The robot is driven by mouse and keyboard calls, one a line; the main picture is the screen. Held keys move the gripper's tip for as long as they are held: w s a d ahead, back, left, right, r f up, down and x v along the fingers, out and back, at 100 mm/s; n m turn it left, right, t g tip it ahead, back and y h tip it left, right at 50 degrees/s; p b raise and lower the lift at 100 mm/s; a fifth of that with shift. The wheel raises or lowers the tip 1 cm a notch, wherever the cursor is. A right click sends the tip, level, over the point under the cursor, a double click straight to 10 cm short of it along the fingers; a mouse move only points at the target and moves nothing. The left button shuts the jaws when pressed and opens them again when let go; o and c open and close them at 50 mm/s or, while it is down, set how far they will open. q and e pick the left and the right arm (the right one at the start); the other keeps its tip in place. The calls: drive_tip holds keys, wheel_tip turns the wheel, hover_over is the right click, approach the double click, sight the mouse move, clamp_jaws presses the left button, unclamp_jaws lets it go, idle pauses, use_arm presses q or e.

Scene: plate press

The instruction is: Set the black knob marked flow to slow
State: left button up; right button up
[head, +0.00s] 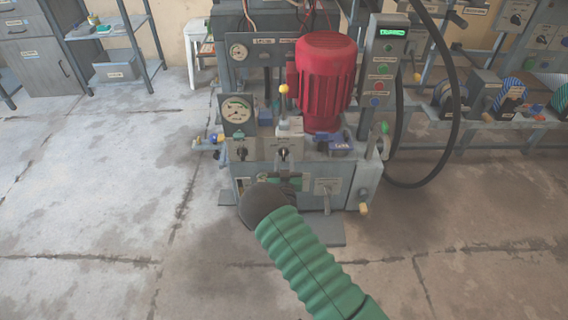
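Two small black knobs sit on the front of the grey press unit: a left knob (242,152) below the round gauge, and a right knob (283,154) on a pale block. Their labels are too small to read, so I cannot tell which is marked flow or where either points. My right arm, in a green sleeve, comes in from the lower right. My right gripper (288,183) is in front of the unit, just below the right knob in the picture. Its fingers are small and dark, and their opening is unclear. My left gripper is not in view.
A red motor (324,80) stands on the press unit (333,172). A yellow-topped lever (283,96) rises behind the right knob. A control post (382,75) with buttons and a black hose (455,110) are at the right. The floor at left is clear.

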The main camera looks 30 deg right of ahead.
drive_tip(key=shift+a+r, duration=0.1)
drive_tip(key=shift+c, duration=0.2)
clamp_jaws()
drive_tip(key=shift+n, duration=0.4)
drive_tip(key=n+p, duration=0.2)
drive_tip(key=n, duration=0.6)
drive_tip(key=shift+a+p, duration=0.15)
drive_tip(key=shift+p, duration=0.15)
drive_tip(key=shift+n, duration=0.3)
drive_tip(key=shift+o, duration=0.2)
unclamp_jaws()
drive_tip(key=shift+w, duration=0.1)
